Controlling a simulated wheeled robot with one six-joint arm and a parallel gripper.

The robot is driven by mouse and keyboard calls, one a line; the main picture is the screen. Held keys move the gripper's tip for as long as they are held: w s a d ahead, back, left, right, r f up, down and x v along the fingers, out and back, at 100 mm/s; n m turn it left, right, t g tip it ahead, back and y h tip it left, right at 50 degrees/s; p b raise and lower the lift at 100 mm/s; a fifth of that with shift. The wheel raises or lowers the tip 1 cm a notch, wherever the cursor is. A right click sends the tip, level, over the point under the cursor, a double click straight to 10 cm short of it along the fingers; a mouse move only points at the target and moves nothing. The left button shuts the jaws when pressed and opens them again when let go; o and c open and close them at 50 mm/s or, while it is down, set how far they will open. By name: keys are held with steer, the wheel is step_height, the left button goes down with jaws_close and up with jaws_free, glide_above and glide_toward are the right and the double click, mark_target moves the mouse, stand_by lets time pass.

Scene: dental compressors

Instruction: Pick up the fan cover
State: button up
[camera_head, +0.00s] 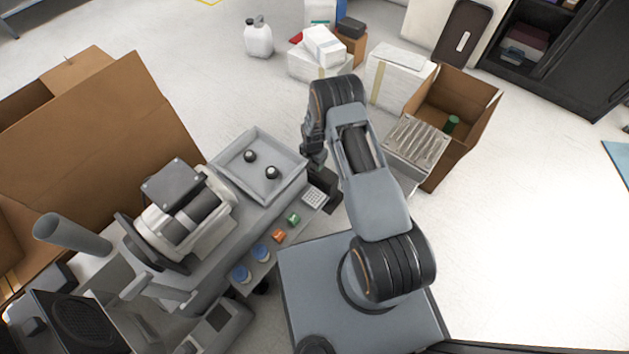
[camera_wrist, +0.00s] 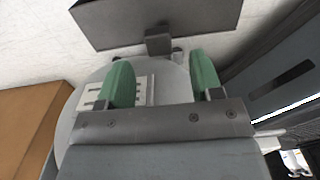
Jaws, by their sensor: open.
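No part is clearly marked as the fan cover. A silver ribbed panel (camera_head: 416,142) that may be it lies tilted against the open cardboard box at the right in the head view. My gripper (camera_wrist: 160,62) is open, with two green fingers apart and nothing held between them. Below and between the fingers in the wrist view are a pale rounded surface and a white slotted plate (camera_wrist: 142,92); I cannot tell whether these belong to the cover. In the head view my arm reaches down beside the grey machine, and the fingertips are hidden.
A dark panel (camera_wrist: 155,20) lies ahead of the fingers. The open cardboard box (camera_head: 470,95) and white boxes stand beyond. Floor at the right is clear.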

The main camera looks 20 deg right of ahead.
mark_target(313, 168)
step_height(313, 168, down, 5)
steer(key=b, duration=0.2)
steer(key=shift+b, duration=0.3)
jaws_close()
stand_by(0.4)
